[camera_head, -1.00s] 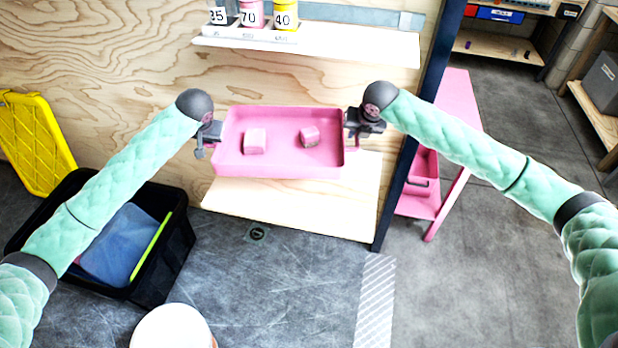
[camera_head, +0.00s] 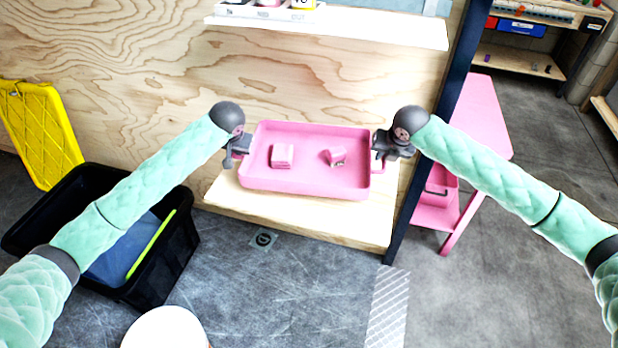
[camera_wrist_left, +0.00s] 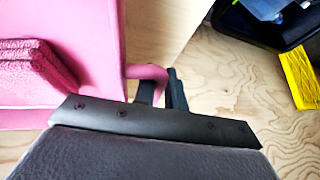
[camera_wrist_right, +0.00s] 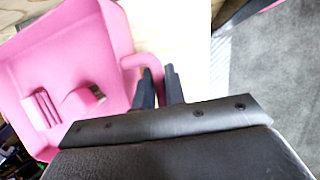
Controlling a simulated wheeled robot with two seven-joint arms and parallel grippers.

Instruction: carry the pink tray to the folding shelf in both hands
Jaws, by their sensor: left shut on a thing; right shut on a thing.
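The pink tray (camera_head: 305,184) is held level between my two grippers in the head view, with two pink blocks (camera_head: 282,155) (camera_head: 334,157) lying in it. My left gripper (camera_head: 236,155) is shut on the tray's left handle; the handle shows between its fingers in the left wrist view (camera_wrist_left: 160,90). My right gripper (camera_head: 382,155) is shut on the right handle, which shows in the right wrist view (camera_wrist_right: 140,64). The pale wooden folding shelf (camera_head: 330,225) sticks out from the plywood wall below and behind the tray. I cannot tell whether the tray touches it.
A narrow upper shelf (camera_head: 330,32) with containers is above. A black bin (camera_head: 165,268) and a yellow crate lid (camera_head: 35,130) stand at the left. A dark post (camera_head: 440,130) and a pink side table (camera_head: 483,115) are at the right. A white round thing (camera_head: 165,330) is at the bottom.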

